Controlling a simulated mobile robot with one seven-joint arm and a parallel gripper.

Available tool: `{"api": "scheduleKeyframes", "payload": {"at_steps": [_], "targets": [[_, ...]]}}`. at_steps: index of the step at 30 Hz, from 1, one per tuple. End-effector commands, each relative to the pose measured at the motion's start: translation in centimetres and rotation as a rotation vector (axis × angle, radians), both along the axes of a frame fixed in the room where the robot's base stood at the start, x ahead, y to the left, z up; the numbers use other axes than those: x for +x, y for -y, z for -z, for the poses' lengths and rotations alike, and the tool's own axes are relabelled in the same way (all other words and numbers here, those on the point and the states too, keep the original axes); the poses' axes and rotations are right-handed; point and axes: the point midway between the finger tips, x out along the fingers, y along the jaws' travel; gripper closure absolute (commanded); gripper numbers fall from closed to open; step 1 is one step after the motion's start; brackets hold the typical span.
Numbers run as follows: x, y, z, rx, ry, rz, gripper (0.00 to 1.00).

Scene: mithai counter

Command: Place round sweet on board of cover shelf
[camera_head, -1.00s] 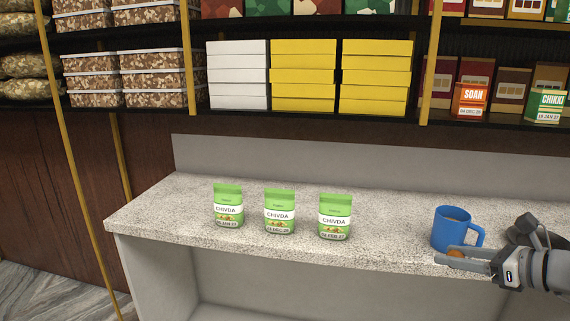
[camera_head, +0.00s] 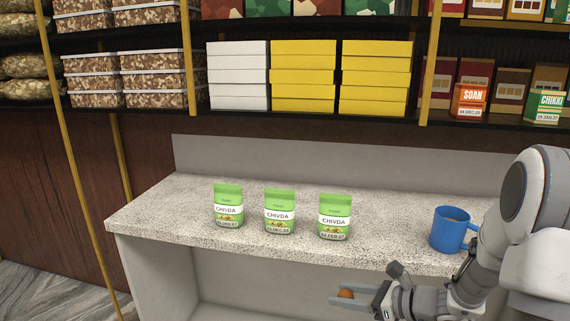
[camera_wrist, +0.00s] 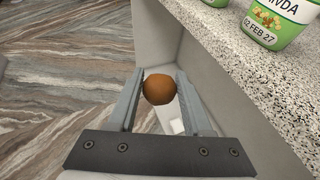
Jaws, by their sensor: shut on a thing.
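A brown-orange round sweet (camera_wrist: 158,89) is held between the two fingers of my gripper (camera_wrist: 159,88) in the wrist view. In the head view the sweet (camera_head: 346,294) shows at the tips of my gripper (camera_head: 345,297), in front of the counter and below its top edge. My gripper is shut on the sweet and points left. I cannot tell which surface is the cover shelf's board; the counter has an open space (camera_head: 250,285) under its top.
Three green CHIVDA packs (camera_head: 228,206) stand on the speckled counter top (camera_head: 160,212). A blue mug (camera_head: 449,229) stands at its right, close to my arm. Shelves with yellow boxes (camera_head: 375,78) are behind. Marble-patterned floor (camera_wrist: 60,80) lies open at the left.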

Motion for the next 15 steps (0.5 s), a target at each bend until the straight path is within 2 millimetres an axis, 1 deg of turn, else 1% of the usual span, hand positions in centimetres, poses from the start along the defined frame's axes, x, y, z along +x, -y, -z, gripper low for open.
{"api": "scheduleKeyframes", "payload": {"at_steps": [1, 7, 11, 15], "targets": [[0.3, -0.1, -1.3, -0.004, 0.006, 0.020, 1.00], [1.3, -0.5, -4.0, -0.011, 0.016, 0.113, 1.00], [2.0, -0.8, -6.7, -0.014, 0.022, 0.201, 1.00], [2.5, -0.9, -10.2, -0.017, 0.026, 0.325, 1.00]]}}
